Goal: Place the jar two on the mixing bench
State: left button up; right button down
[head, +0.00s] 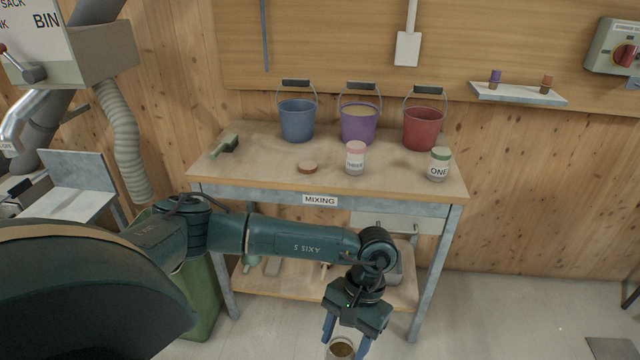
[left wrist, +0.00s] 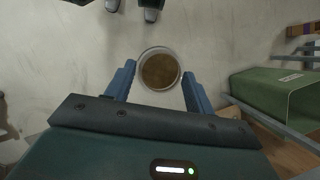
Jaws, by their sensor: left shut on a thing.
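My left gripper (head: 345,335) is shut on an open jar with brown contents (head: 342,348), low in front of the mixing bench, over the floor. In the left wrist view the round jar (left wrist: 160,70) sits between the two blue fingers of the gripper (left wrist: 158,82). Its label is hidden, so I cannot read its number. The mixing bench (head: 270,170) has a wooden top. On it stand a jar with a pink lid (head: 355,158), its label hard to read, and a jar labelled ONE with a green lid (head: 438,164). My right gripper is not in view.
A blue bucket (head: 297,120), a purple bucket (head: 359,122) and a red bucket (head: 421,127) stand along the bench's back. A loose reddish lid (head: 308,168) and a green brush (head: 225,146) lie on it. The bench's front left is clear. A green bin (head: 203,300) stands below left.

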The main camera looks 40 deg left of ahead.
aim_at(263, 168)
jog(key=i+j, duration=0.1)
jog(key=j, duration=1.8)
jog(key=i+z, duration=0.05)
